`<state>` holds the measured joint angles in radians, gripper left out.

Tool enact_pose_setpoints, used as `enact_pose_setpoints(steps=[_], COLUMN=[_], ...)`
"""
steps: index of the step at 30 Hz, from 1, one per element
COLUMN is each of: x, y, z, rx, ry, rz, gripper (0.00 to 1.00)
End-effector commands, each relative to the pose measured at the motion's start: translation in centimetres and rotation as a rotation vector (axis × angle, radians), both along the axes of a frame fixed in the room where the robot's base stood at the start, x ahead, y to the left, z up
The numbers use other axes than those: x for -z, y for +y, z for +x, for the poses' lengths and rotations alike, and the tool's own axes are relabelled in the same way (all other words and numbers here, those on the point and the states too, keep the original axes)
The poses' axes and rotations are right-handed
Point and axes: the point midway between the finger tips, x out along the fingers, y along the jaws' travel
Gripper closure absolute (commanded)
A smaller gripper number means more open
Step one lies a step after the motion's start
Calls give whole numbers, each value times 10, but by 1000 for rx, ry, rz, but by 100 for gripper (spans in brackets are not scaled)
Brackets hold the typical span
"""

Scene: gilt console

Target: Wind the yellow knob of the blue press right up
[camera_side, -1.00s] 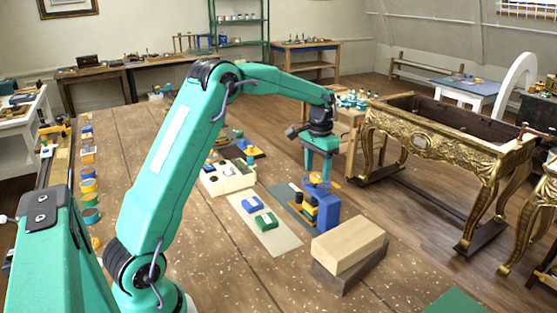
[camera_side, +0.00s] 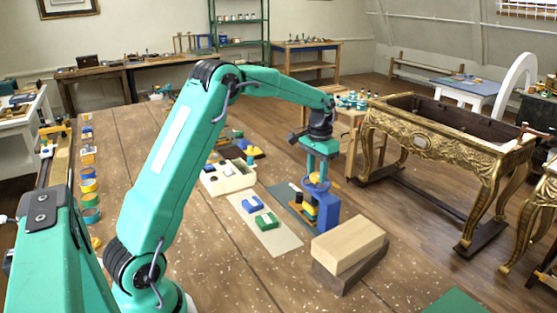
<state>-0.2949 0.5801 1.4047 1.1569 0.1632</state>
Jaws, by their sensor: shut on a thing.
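The blue press (camera_side: 329,212) stands upright on a dark mat at the middle right of the bench. Its yellow knob (camera_side: 313,179) is at the top, just under my gripper and partly hidden by it. My gripper (camera_side: 314,174) points straight down over the press and is shut on the yellow knob. Orange, yellow and dark parts (camera_side: 309,207) sit inside the press frame below.
Two stacked wood blocks (camera_side: 348,243) lie right in front of the press. A pale mat (camera_side: 276,238) with a blue block (camera_side: 252,203) and a green block (camera_side: 266,221) lies to the left. A white divided tray (camera_side: 228,179) is behind them. The bench's front middle is clear.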

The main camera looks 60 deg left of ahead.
Motion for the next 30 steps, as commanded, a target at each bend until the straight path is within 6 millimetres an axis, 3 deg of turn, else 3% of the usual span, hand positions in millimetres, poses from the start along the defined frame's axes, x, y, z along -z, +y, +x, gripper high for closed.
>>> enact_pose_setpoints(steps=[15,16,19,30], x=[0,0,0,-2], y=[0,0,0,0], z=[0,0,0,0], rx=[-96,-96,-96,-96], ry=[0,0,0,-1], rz=[0,0,0,0], gripper=[90,63,45,45])
